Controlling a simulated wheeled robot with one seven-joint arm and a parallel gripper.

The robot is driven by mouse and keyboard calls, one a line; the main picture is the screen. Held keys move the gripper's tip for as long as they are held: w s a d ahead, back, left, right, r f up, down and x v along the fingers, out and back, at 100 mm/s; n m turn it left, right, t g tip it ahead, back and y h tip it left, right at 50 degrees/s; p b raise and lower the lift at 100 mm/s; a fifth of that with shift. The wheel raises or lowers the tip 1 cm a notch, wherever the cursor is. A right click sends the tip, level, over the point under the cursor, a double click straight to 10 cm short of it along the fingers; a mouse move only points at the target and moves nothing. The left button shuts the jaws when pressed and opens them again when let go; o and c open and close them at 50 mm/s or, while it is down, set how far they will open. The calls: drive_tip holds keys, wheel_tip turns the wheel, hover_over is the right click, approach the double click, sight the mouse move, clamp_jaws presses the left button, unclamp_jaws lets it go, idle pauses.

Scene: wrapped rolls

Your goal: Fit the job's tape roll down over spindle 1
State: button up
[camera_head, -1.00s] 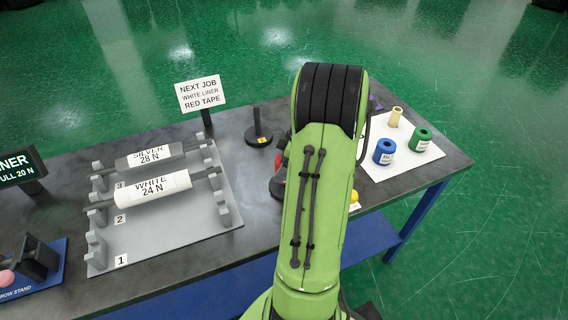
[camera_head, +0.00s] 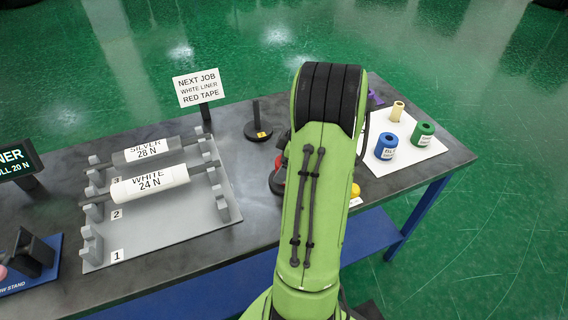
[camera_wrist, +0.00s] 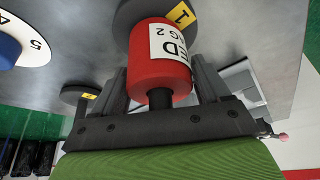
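The red roll (camera_wrist: 158,62) with a white label stands around a dark post on the round base tagged 1 (camera_wrist: 180,13) in the wrist view. The post (camera_wrist: 160,97) shows through the roll's near end. My gripper (camera_wrist: 160,75) has one finger on each side of the roll; whether they press on it or stand slightly apart is unclear. In the head view, only a bit of the red roll (camera_head: 281,162) and its base (camera_head: 275,184) show left of my arm. A sign (camera_head: 199,88) reads white liner, red tape.
An empty spindle (camera_head: 257,130) stands behind. A white card (camera_head: 405,155) at right bears blue (camera_head: 386,147), green (camera_head: 423,133) and tan (camera_head: 397,111) rolls. At left, a grey rack (camera_head: 170,225) holds silver (camera_head: 148,151) and white (camera_head: 149,184) rolls; its front slot is empty.

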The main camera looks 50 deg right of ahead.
drive_tip(key=o, duration=0.3)
drive_tip(key=shift+o, duration=0.2)
drive_tip(key=shift+r, duration=0.1)
drive_tip(key=p+v, duration=0.5)
drive_tip(key=v, duration=1)
drive_tip(key=shift+d+r, duration=0.15)
drive_tip(key=shift+r, duration=0.1)
drive_tip(key=shift+s, duration=0.15)
